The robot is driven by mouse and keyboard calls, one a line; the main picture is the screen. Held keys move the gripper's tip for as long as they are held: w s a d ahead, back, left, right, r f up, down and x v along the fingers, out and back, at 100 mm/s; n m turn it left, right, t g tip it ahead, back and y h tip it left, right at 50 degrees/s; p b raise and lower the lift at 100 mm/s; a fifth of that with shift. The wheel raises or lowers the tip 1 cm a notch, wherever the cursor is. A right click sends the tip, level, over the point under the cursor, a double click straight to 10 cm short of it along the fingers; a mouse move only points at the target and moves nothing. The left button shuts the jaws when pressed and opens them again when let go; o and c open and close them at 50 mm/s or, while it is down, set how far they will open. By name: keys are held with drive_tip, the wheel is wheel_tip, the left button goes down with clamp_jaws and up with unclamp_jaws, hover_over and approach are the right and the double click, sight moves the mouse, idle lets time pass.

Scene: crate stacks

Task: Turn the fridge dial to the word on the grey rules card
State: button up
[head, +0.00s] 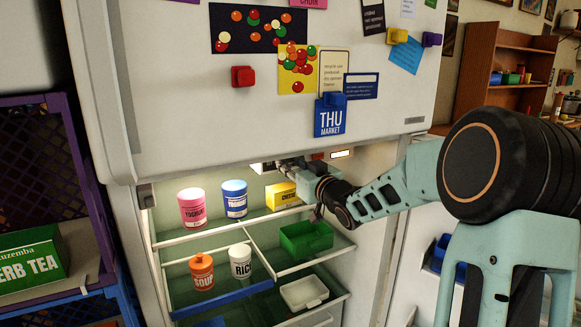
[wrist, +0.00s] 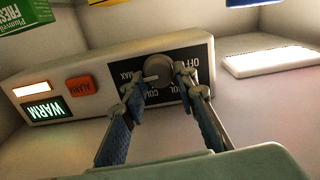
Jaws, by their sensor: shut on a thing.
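The fridge dial (wrist: 158,72) is a round grey knob on a black plate (wrist: 203,78) in the wrist view, where its words appear upside down: OFF, COOL, COLD and MAX. A pale pointer on the knob seems to face the MAX side. My gripper (wrist: 164,85) is shut on the dial, one finger on each side. In the head view my gripper (head: 283,163) reaches under the fridge's upper door, and the dial is not clear there. A pale grey card (head: 408,8) hangs at the top of the door; its small print is unreadable.
Beside the dial are a red ALARM button (wrist: 80,87) and a green sign (wrist: 43,111) reading WARM. Below my arm, fridge shelves hold a yoghurt tub (head: 192,208), a yellow box (head: 283,196) and a green bin (head: 306,239). A purple crate (head: 75,150) stands left.

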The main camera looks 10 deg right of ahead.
drive_tip(key=shift+s+a+f+n+b, duration=0.1)
drive_tip(key=shift+f+n+b, duration=0.05)
drive_tip(key=shift+n+b, duration=4.9)
drive_tip(key=shift+f+n+b, duration=0.15)
drive_tip(key=shift+n+b, duration=3.45)
drive_tip(key=shift+n, duration=2.75)
drive_tip(key=o, duration=1.2)
drive_tip(key=shift+c, duration=0.2)
drive_tip(key=v, duration=0.7)
drive_tip(key=shift+s, duration=0.2)
